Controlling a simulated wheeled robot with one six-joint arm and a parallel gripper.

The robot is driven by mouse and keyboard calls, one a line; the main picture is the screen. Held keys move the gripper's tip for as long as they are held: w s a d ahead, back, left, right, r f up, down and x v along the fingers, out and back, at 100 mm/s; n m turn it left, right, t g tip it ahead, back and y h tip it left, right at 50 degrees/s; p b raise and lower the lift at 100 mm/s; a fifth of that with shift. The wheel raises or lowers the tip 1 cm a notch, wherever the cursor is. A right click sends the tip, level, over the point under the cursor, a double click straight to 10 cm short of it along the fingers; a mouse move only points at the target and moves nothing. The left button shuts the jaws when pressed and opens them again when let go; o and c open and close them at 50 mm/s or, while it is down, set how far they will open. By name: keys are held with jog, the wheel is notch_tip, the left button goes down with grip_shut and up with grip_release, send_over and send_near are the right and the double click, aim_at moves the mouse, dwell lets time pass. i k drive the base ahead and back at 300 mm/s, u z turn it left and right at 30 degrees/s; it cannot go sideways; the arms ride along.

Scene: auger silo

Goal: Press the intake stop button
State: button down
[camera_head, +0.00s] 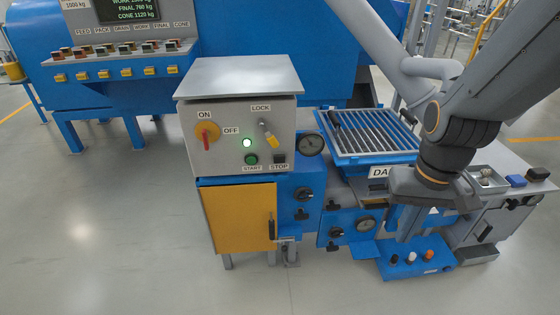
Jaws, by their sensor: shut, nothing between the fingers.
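A grey control box (238,125) stands on a yellow cabinet. On its front face, a dark square button (280,158) sits above the label STOP, at the lower right. The finger tips are small and hard to make out against the blue machine.
The box also carries a red-and-yellow ON/OFF rotary switch (207,134) and a LOCK key with a yellow tag (269,138). A blue pedestal (414,264) with several knobs stands low at right. The floor in front is clear.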

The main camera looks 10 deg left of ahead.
aim_at(278, 159)
jog(key=z, duration=1.9)
jog(key=k, duration=1.45)
jog(key=u, duration=1.65)
jog(key=i, duration=0.5)
jog(key=u, duration=0.05)
